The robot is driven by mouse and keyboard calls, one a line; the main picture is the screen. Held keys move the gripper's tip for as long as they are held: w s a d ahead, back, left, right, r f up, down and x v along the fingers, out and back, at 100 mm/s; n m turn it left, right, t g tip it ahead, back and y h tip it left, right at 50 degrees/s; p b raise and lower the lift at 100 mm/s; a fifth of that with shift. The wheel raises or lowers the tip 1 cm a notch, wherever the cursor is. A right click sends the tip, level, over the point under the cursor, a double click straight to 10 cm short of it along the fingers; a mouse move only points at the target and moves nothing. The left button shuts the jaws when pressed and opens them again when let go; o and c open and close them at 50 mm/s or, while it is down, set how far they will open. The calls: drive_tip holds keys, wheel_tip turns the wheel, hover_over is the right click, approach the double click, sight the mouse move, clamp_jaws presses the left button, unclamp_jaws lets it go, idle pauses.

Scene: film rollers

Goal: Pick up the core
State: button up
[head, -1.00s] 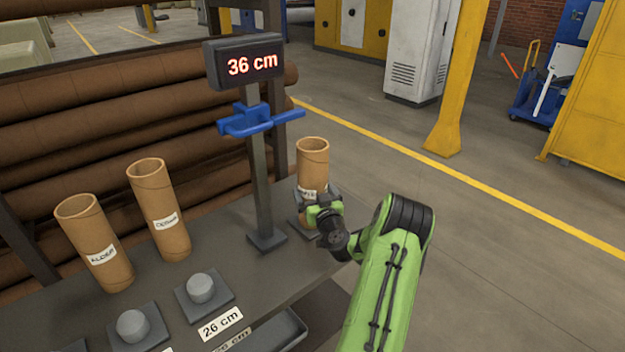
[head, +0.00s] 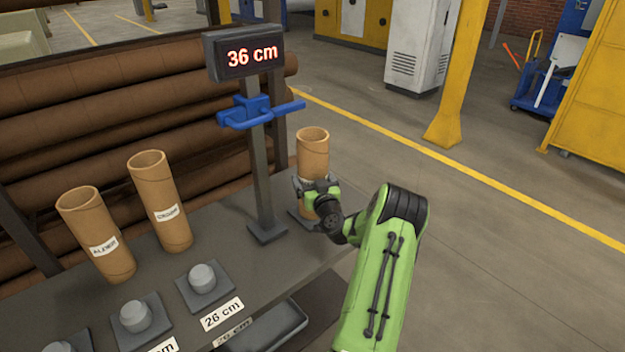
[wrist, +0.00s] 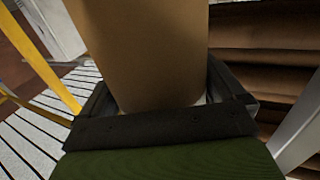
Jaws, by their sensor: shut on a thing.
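A brown cardboard core (head: 313,152) stands upright by the measuring post, at the right end of the bench. My gripper (head: 318,195) is shut around its lower part. In the wrist view the core (wrist: 140,50) fills the space between the dark jaws of my gripper (wrist: 160,105). The core's label is hidden behind my gripper. Its base is partly hidden by my gripper, so I cannot tell whether it touches the plate (head: 298,217) below.
A post (head: 262,170) with a blue bracket (head: 258,112) and a display (head: 245,55) reading 36 cm stands left of my gripper. Two labelled cores (head: 97,235) (head: 162,205) stand further left. Grey pegs on plates (head: 203,278) and a tray (head: 275,325) are at the front.

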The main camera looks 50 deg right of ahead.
wheel_tip(320, 180, up, 3)
drive_tip(key=shift+r+p, duration=0.1)
drive_tip(key=shift+p, duration=0.3)
drive_tip(key=b, duration=0.9)
approach(312, 170)
drive_tip(key=s+f, duration=0.1)
drive_tip(key=s, duration=0.1)
drive_tip(key=s+a+f, duration=0.1)
drive_tip(key=s+f, duration=0.1)
drive_tip(key=shift+a, duration=0.25)
